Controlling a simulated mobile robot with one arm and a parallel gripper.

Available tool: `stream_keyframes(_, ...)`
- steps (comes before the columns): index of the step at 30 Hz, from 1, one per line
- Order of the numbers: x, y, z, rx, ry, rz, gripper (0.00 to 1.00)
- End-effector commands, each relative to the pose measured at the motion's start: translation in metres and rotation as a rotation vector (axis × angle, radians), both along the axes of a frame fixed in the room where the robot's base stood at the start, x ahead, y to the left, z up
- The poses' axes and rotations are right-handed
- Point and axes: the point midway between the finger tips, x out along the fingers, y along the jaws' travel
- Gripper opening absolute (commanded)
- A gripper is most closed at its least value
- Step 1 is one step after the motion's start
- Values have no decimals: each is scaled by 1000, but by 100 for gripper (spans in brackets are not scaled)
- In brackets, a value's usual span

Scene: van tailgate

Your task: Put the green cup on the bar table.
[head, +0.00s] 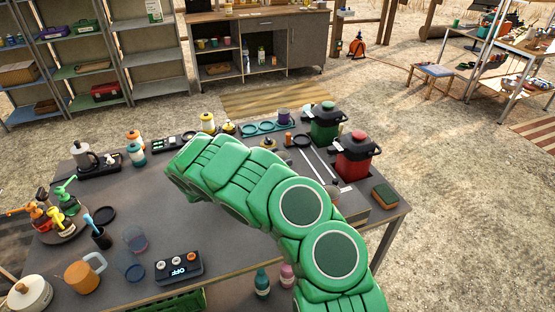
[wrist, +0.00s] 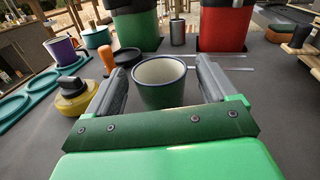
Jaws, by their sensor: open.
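A dark green cup (wrist: 163,92) with a cream inside stands upright on the grey table in the wrist view. My gripper (wrist: 160,80) is open, with one grey finger on each side of the cup. I cannot tell whether either finger touches it. In the head view my green arm hides the cup and the gripper. The grey table (head: 215,240) fills the middle of the head view; I cannot tell whether it is the bar table.
A yellow jar (wrist: 75,97), a purple cup (wrist: 64,52) and a black disc (wrist: 127,54) stand near the cup. A control box (head: 178,268) and mugs occupy the table's near left. A wooden-topped counter (head: 255,12) stands behind.

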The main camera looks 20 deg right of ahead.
Motion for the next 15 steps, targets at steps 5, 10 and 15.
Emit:
stream_keyframes(5,-3,21,0,1,-1,4,86)
stream_keyframes(10,-11,52,1,0,-2,3,86)
stream_keyframes(15,-17,82,1,0,-1,4,86)
